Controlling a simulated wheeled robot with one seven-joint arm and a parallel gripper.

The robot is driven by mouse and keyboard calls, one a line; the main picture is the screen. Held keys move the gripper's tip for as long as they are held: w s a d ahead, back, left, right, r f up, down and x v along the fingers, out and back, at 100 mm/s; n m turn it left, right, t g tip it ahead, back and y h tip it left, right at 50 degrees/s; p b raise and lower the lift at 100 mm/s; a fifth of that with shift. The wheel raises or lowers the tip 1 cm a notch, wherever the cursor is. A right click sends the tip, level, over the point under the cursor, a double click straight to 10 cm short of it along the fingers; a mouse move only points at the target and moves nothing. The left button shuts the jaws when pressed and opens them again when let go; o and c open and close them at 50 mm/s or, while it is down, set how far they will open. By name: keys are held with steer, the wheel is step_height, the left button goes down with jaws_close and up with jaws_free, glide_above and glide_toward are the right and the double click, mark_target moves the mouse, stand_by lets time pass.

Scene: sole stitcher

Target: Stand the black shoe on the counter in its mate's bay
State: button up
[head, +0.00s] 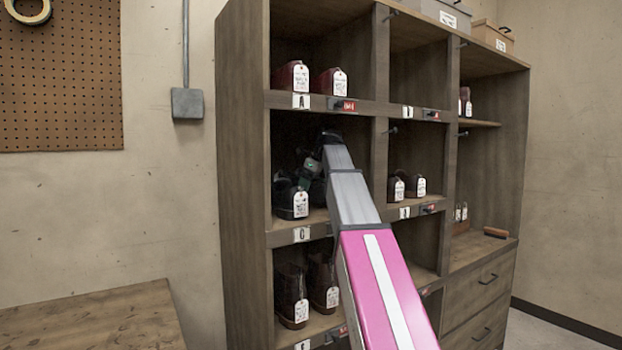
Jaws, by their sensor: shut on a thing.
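My arm reaches into the left middle bay, marked C (301,234), of the wooden shelf. My gripper (311,172) is small and dark inside this bay, shut on what looks like a black shoe. A black shoe (284,198) with a white tag stands at the bay's left front, just below and left of my gripper. The dark shapes overlap, so I cannot tell where one shoe ends and the other begins. My arm covers the right part of the bay. The wooden counter (90,322) at the lower left is bare where it shows.
Red shoes (291,77) stand in the bay above, and dark brown boots (291,295) in the bay below. Dark shoes (397,188) stand in the middle column. Bay dividers and shelf edges (380,80) closely surround my arm. A wooden-handled brush (496,232) lies at right.

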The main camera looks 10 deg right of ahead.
mark_target(318, 180)
steer(key=shift+f, duration=0.6)
steer(key=shift+f, duration=0.45)
steer(key=o, duration=1.2)
steer(key=shift+v, duration=3.75)
